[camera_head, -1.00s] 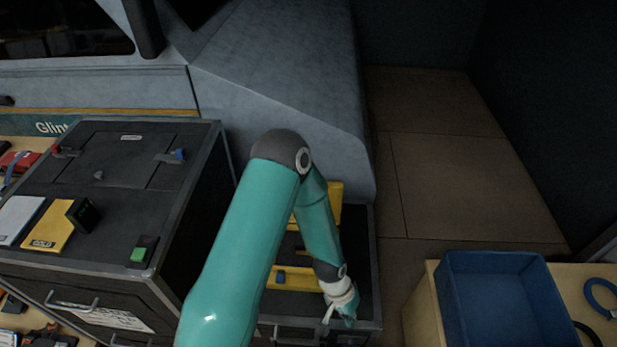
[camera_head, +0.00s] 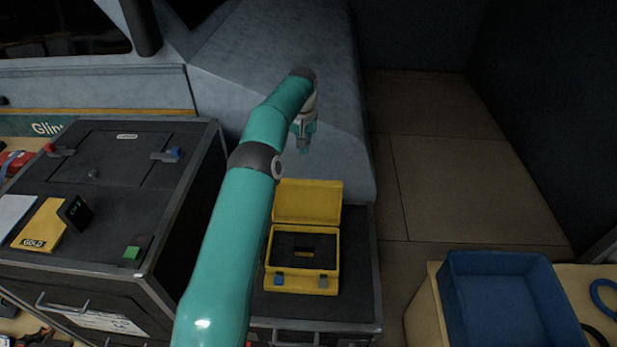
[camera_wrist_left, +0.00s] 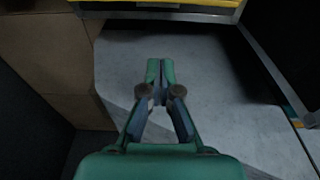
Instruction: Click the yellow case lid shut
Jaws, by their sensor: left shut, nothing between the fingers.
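The yellow case (camera_head: 332,262) sits on a low dark cabinet top with its lid (camera_head: 308,202) standing open at the back. Its dark interior shows, and a blue latch (camera_head: 279,280) and a grey latch (camera_head: 323,282) are on the front. My left gripper (camera_head: 304,150) is above and behind the open lid, apart from it, pointing down. In the left wrist view the fingers (camera_wrist_left: 160,64) are shut with nothing between them, and a yellow strip of the case (camera_wrist_left: 190,2) shows at the top edge. My right gripper is not in view.
A taller dark cabinet (camera_head: 110,215) stands at left with a yellow GOLD card (camera_head: 40,228) and a green button (camera_head: 132,252). A blue bin (camera_head: 500,300) is at the lower right. A grey sloped housing (camera_head: 270,60) rises behind the case. Open floor (camera_head: 460,150) lies at right.

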